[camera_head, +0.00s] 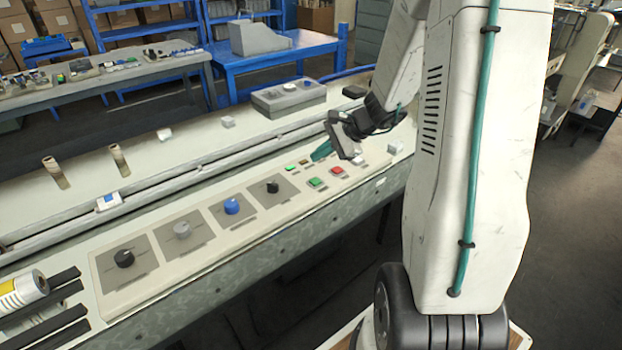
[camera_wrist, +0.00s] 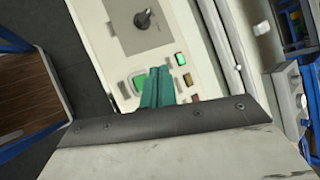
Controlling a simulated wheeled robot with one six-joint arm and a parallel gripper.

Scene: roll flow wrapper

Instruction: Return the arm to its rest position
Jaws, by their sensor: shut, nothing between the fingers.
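My gripper (camera_head: 322,151) is above the right part of the control panel, at the end of my white arm. Its teal fingers are shut with nothing between them. In the wrist view the closed fingers (camera_wrist: 157,88) point at the panel between a green button (camera_wrist: 138,82) and a small lit green indicator (camera_wrist: 181,58). From these views I cannot tell whether the fingertips touch the panel. My arm hides part of the machine behind it in the head view.
The control panel (camera_head: 150,284) has several knobs, including a blue knob (camera_head: 232,205), plus a green button (camera_head: 317,183) and a red button (camera_head: 338,171). A grey box (camera_head: 289,96) sits behind. Two short posts (camera_head: 119,159) stand on the left. Dark floor lies to the right.

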